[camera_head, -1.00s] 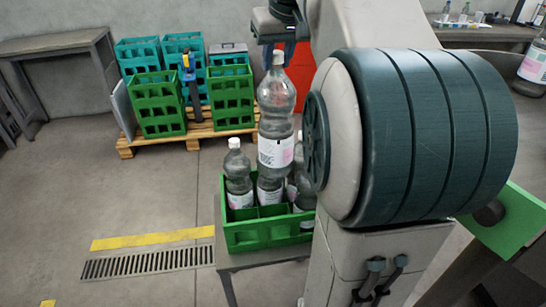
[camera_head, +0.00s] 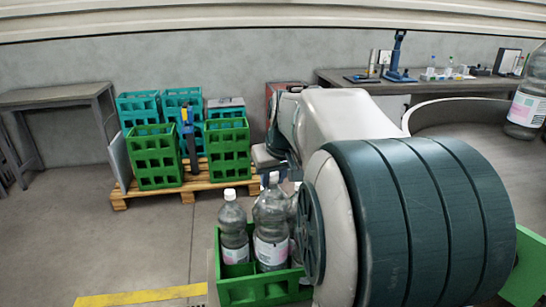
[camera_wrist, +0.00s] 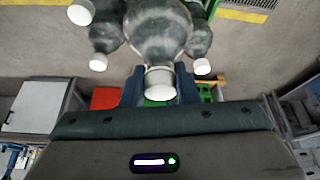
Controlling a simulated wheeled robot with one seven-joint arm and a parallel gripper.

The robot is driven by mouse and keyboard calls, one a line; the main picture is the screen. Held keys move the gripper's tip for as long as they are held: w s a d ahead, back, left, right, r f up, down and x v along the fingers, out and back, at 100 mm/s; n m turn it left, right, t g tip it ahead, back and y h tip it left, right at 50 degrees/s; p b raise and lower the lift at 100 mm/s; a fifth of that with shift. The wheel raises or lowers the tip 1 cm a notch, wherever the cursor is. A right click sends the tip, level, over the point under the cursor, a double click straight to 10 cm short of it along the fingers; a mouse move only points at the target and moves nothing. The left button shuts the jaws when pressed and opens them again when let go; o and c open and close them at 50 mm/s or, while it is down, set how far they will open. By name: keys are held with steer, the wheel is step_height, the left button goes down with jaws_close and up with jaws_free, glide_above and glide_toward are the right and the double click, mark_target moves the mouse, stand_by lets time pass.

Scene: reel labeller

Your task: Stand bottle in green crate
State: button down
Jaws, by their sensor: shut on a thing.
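A large clear bottle (camera_head: 271,215) with a pale label and light cap stands upright in the green crate (camera_head: 265,291), its lower end hidden by the crate's wall. My gripper (camera_wrist: 160,88) is shut on this bottle at its neck, just under the cap; the held bottle also fills the top middle of the wrist view (camera_wrist: 158,35). In the head view my arm partly hides the gripper. A smaller bottle (camera_head: 233,228) with a white cap stands in the crate just left of the held one. Another bottle is mostly hidden to the right behind my arm.
A wooden pallet (camera_head: 185,190) behind holds stacked green crates (camera_head: 153,165) and teal crates (camera_head: 139,106). A grey table (camera_head: 55,98) stands at the left, a workbench (camera_head: 440,84) at the back right. Another bottle (camera_head: 528,105) shows at the right edge.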

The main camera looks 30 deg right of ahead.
mark_target(273, 214)
step_height(273, 214, down, 11)
steer(key=shift+r+b, duration=0.1)
steer(key=shift+b, duration=0.55)
steer(key=shift+f, duration=0.2)
steer(key=c, duration=1.1)
jaws_free()
